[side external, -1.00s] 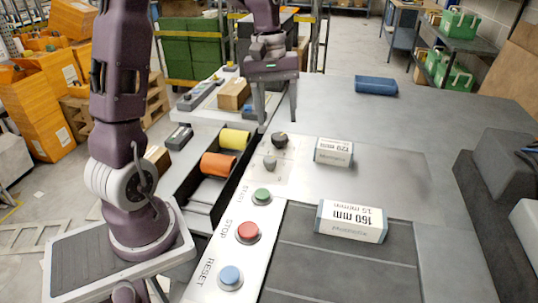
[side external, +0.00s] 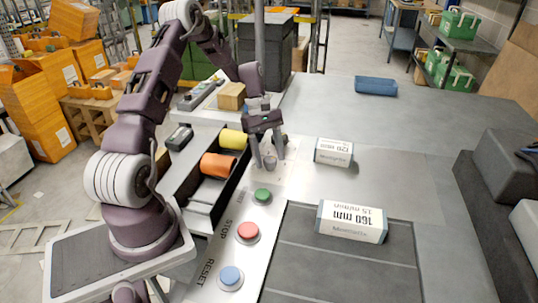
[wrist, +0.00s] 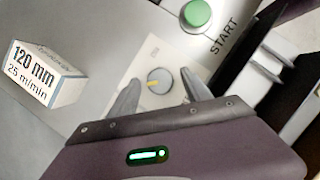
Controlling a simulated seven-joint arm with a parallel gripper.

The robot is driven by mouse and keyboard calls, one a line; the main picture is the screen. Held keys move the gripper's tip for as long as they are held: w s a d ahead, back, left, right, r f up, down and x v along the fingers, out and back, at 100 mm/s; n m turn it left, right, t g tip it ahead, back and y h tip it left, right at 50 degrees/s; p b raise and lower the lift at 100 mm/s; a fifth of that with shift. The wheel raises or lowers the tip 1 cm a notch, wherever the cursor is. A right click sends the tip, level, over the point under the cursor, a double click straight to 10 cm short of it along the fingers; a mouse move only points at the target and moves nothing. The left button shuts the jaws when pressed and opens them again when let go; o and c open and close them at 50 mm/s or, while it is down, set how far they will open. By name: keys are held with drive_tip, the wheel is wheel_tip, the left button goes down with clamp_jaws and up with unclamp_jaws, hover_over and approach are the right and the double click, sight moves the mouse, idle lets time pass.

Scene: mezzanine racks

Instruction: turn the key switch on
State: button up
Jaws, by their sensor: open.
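The key switch (wrist: 158,80) is a round grey knob with a yellow mark on a pale plate, seen close up in the wrist view. In the side view the grey knob (side external: 270,163) sits on the panel strip beyond the green button. My gripper (side external: 269,158) points down over it, fingers apart, one on either side of the knob. In the wrist view my open gripper (wrist: 160,79) shows the knob between its fingertips; I cannot tell whether they touch it. Small lettering on the plate is hard to read.
Green start (side external: 262,196), red stop (side external: 248,231) and blue reset (side external: 230,277) buttons line the panel nearer the camera. A 120 mm box (side external: 333,152) and a 160 mm box (side external: 352,221) lie to the right. A trough with yellow (side external: 234,139) and orange (side external: 218,164) rolls lies left.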

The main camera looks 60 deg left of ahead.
clamp_jaws()
drive_tip(key=shift+m, duration=0.3)
drive_tip(key=m, duration=0.1)
drive_tip(key=m+g, duration=0.1)
drive_tip(key=m, duration=0.1)
drive_tip(key=shift+w+m+g, duration=0.2)
drive_tip(key=shift+m+g, duration=0.1)
drive_tip(key=m+g+y, duration=0.1)
drive_tip(key=m, duration=0.3)
drive_tip(key=shift+d+m, duration=0.1)
drive_tip(key=shift+m, duration=0.2)
drive_tip(key=m, duration=0.2)
drive_tip(key=m+g+y, duration=0.1)
drive_tip(key=m, duration=0.1)
drive_tip(key=shift+w+d+y, duration=0.1)
drive_tip(key=shift+w+y, duration=0.05)
drive_tip(key=shift+y, duration=0.15)
drive_tip(key=shift+d+m+g+y, duration=0.15)
drive_tip(key=shift+m+y, duration=0.3)
drive_tip(key=shift+m, duration=0.8)
drive_tip(key=shift+a+m+g+y, duration=0.1)
drive_tip(key=shift+m+g+y, duration=0.25)
drive_tip(key=shift+m, duration=0.9)
